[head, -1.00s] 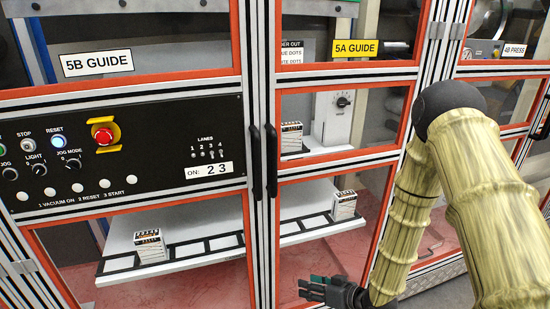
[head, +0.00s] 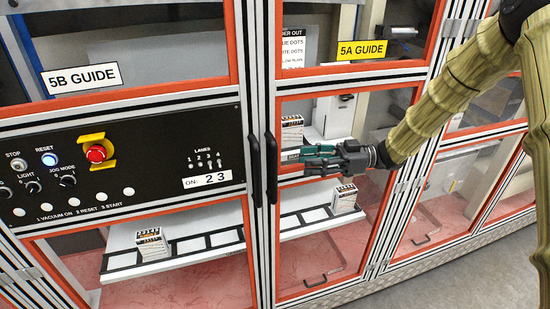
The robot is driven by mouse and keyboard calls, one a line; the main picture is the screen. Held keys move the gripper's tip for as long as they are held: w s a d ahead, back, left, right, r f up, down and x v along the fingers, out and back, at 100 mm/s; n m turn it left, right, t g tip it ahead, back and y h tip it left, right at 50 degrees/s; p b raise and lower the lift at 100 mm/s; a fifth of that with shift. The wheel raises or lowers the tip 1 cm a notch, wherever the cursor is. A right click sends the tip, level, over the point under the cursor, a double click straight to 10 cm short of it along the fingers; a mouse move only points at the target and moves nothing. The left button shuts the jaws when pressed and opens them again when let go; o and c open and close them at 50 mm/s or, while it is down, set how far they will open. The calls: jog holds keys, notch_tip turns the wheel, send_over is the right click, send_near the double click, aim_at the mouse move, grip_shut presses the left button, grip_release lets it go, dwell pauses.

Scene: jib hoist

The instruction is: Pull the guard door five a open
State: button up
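The guard door 5A (head: 364,90) has an orange-red frame, clear panes and a yellow "5A GUIDE" label (head: 361,50). It looks closed in the head view. Its black vertical handle (head: 271,168) is on the door's left edge, beside a matching handle (head: 255,170) on the 5B door. My gripper (head: 304,161) is in front of the door's middle, pointing left toward the 5A handle. It is to the right of that handle and appears apart from it. Its fingers look parted, with nothing between them.
A control panel (head: 130,160) with a red emergency button (head: 96,153) is on the left door. Behind the panes, a white shelf (head: 120,240) bears small cartons (head: 152,244). Grey floor (head: 470,250) is free at the lower right.

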aim_at(282, 162)
jog(key=s+a+p, duration=0.1)
jog(key=a+p, duration=0.3)
jog(key=a, duration=0.6)
jog(key=shift+s, duration=0.15)
jog(key=shift+c, duration=0.2)
grip_shut()
